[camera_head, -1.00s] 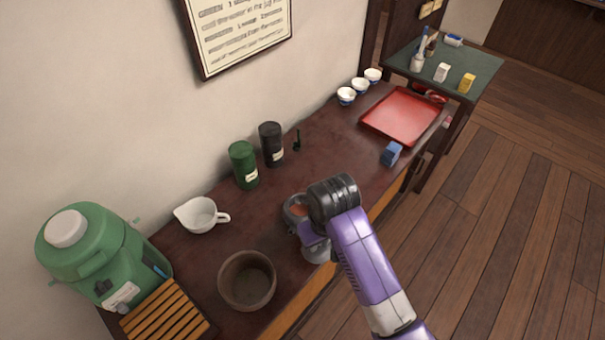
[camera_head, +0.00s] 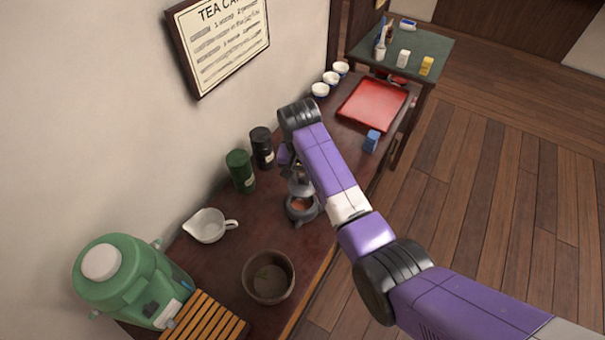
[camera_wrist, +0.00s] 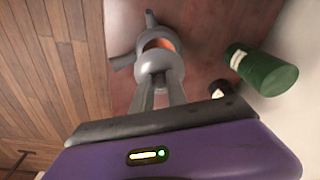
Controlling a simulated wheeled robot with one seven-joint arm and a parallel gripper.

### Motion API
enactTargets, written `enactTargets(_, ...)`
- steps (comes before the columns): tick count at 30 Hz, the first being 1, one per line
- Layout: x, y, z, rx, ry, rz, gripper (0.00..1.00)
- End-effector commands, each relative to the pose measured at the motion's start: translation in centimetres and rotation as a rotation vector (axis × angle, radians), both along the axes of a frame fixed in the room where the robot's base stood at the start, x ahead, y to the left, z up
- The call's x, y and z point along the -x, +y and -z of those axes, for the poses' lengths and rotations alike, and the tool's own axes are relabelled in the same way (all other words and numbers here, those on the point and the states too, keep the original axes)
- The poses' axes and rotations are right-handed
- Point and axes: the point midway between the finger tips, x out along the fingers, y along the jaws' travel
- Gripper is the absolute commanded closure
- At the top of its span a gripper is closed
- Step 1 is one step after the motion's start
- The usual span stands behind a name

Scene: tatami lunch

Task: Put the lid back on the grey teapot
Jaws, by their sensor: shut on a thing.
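The grey teapot (camera_head: 302,214) stands on the dark brown table with its top partly uncovered, its orange inside showing. In the wrist view the teapot (camera_wrist: 123,62) lies beyond my fingers, with its orange inside showing past the lid. My gripper (camera_wrist: 161,84) is shut on the grey lid (camera_wrist: 160,62). In the head view the lid (camera_head: 300,188) is at the far side of the teapot's opening, seemingly just above it; the exact gap cannot be told. My wrist and arm partly cover my gripper (camera_head: 297,172) there.
A green canister (camera_head: 240,171) and a black canister (camera_head: 262,148) stand behind the teapot. A white pouring cup (camera_head: 207,226) and a brown bowl (camera_head: 268,277) are to the left. A blue box (camera_head: 371,141) and red tray (camera_head: 372,105) are to the right.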

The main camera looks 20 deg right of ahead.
Motion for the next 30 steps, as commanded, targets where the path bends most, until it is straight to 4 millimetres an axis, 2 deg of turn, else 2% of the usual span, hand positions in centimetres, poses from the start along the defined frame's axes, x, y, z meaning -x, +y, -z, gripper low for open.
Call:
enactTargets(8,0.1,0.0,1.6,0.000,0.000,-0.001,1.00)
enactTargets(21,0.1,0.0,5.5,0.000,0.000,-0.002,1.00)
enactTargets(30,0.0,0.0,6.4,0.000,0.000,-0.002,1.00)
